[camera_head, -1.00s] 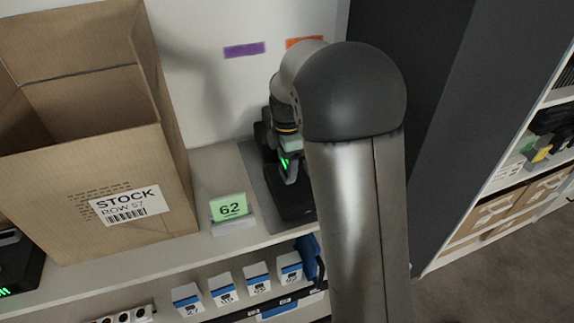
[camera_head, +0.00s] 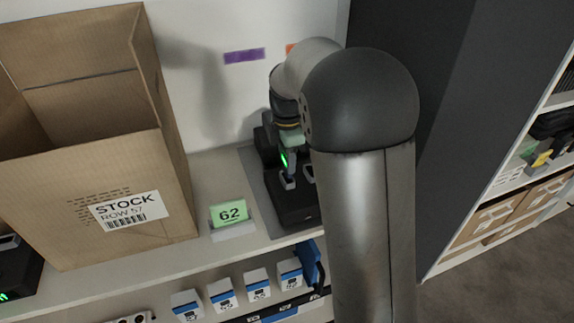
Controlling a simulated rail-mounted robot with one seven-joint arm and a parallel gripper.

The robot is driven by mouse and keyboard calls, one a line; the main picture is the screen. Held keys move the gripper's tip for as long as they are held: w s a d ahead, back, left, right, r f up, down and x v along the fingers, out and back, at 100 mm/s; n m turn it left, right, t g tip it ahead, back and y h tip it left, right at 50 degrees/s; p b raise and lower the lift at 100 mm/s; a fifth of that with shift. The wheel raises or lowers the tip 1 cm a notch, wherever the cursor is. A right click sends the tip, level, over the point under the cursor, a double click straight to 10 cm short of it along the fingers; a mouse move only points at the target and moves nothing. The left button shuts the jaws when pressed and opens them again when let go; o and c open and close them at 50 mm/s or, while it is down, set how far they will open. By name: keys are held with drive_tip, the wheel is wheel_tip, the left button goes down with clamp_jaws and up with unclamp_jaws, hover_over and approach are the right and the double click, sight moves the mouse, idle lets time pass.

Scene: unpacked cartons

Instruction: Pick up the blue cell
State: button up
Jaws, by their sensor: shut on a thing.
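My gripper (camera_head: 290,160) points down over a black charger-like dock (camera_head: 294,208) on the shelf, against the back wall. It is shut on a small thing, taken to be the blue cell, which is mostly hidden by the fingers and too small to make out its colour. Pale slot-like parts of the dock show just below and beside the fingertips. I cannot tell whether the held thing still touches the dock. A green light (camera_head: 284,160) glows beside the gripper. My large grey arm link hides the right side of the dock.
An open cardboard carton (camera_head: 60,210) labelled STOCK stands to the left. Several small white-and-blue boxes (camera_head: 222,294) line the lower shelf. A dark panel (camera_head: 440,130) rises at the right.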

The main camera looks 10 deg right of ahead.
drive_tip(key=s+a+r+b, duration=0.2)
drive_tip(key=s+a+r, duration=0.4)
drive_tip(key=s+r, duration=0.4)
drive_tip(key=shift+s+a+b, duration=0.25)
drive_tip(key=shift+s+b, duration=0.1)
drive_tip(key=shift+s, duration=0.9)
drive_tip(key=shift+a+r, duration=0.1)
